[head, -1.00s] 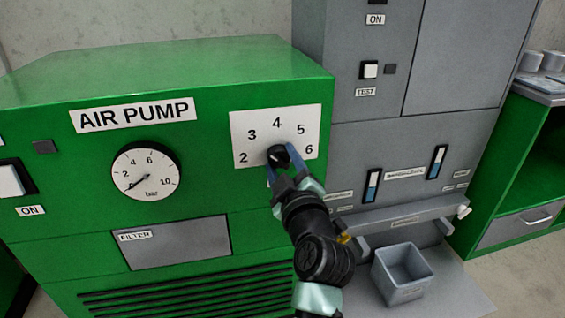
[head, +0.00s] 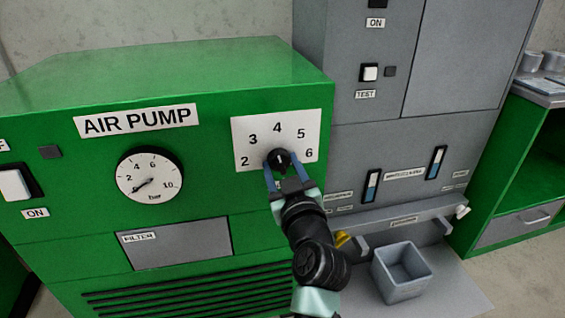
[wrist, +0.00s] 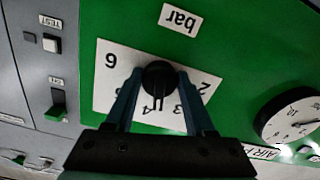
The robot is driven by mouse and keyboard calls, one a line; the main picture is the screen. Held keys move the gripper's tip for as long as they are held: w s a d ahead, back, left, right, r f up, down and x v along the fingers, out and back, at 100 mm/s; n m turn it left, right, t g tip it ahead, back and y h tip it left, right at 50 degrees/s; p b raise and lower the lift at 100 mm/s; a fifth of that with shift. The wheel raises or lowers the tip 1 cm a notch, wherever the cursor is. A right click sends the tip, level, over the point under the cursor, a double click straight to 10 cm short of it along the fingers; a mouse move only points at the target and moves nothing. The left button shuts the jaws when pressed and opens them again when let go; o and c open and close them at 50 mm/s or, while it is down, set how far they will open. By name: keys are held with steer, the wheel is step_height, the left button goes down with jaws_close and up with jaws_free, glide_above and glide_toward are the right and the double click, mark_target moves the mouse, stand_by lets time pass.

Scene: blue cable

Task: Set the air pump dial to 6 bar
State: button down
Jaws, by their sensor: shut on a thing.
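The black dial knob (head: 279,159) sits on a white scale plate (head: 298,118) marked 2 to 6 and bar, on the green air pump (head: 205,75). In the head view its light mark points up, roughly at 4. My gripper (head: 284,168) reaches it from below, shut on the knob with one blue finger on each side. In the wrist view the scale is upside down, the knob (wrist: 159,78) is between the fingers of my gripper (wrist: 160,92), and the fingers partly cover the numbers. The 6 is clear.
A pressure gauge (head: 149,175) left of the dial has its needle at the low end. A white switch (head: 14,184) is at far left. A grey cabinet (head: 395,150) stands right of the pump, with a grey bin (head: 402,271) in front of it.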

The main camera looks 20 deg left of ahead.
steer(key=m+p, duration=0.2)
steer(key=m, duration=0.2)
steer(key=shift+s+m, duration=0.1)
steer(key=shift+m, duration=0.2)
steer(key=m+p, duration=0.2)
steer(key=m, duration=0.3)
steer(key=shift+a+r, duration=0.1)
steer(key=m+p, duration=0.3)
steer(key=m, duration=0.2)
steer(key=shift+m, duration=0.4)
steer(key=shift+s+a+m+p, duration=0.1)
steer(key=shift+m+p, duration=1.2)
steer(key=shift+m, duration=1.3)
steer(key=shift+c, duration=1.3)
jaws_free()
steer(key=shift+r, duration=0.1)
